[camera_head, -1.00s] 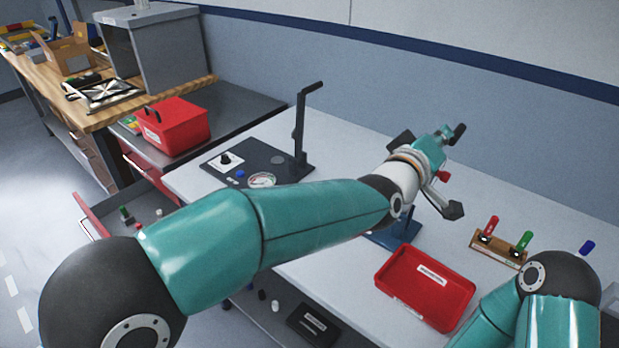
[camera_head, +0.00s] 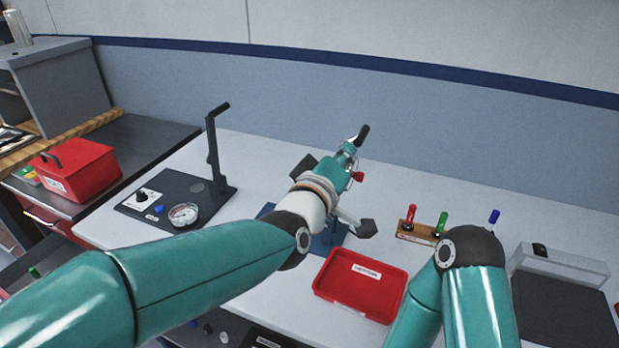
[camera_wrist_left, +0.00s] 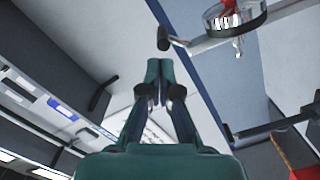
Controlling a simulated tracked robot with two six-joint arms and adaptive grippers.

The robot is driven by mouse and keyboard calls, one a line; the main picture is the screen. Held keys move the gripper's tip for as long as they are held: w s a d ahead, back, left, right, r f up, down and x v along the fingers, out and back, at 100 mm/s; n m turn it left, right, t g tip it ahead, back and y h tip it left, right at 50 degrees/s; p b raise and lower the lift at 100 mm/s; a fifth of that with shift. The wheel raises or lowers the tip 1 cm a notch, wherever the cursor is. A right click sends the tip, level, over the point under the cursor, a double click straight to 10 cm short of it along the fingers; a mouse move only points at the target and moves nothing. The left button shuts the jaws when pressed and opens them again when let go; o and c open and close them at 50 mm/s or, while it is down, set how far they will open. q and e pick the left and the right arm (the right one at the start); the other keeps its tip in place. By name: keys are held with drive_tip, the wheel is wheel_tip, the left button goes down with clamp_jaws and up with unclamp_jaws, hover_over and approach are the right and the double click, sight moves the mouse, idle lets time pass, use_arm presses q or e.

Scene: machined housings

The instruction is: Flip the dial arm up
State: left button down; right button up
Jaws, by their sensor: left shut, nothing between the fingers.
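What looks like the dial arm shows a black grip (camera_head: 362,134) pointing up, just beyond my left gripper (camera_head: 350,150) in the head view. A red knob shows below it. Most of it and its blue base (camera_head: 331,240) are hidden by my left wrist. In the left wrist view, a bar with a black end (camera_wrist_left: 163,40) runs to a round, clear-rimmed part (camera_wrist_left: 235,20) with red inside. My left gripper (camera_wrist_left: 154,66) is shut and empty; its tips sit close to the black end, seemingly apart from it. My right gripper is out of view.
A black panel (camera_head: 150,218) with a gauge and an upright black post stands left. A red tray (camera_head: 335,290) lies in front, and a wooden holder (camera_head: 413,232) with coloured handles stands right. My right arm shows at lower right. White tabletop is clear between them.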

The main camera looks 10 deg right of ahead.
use_arm(q)
drive_tip(key=v, duration=0.8)
drive_tip(key=shift+a+r, duration=0.15)
drive_tip(key=shift+a, duration=0.3)
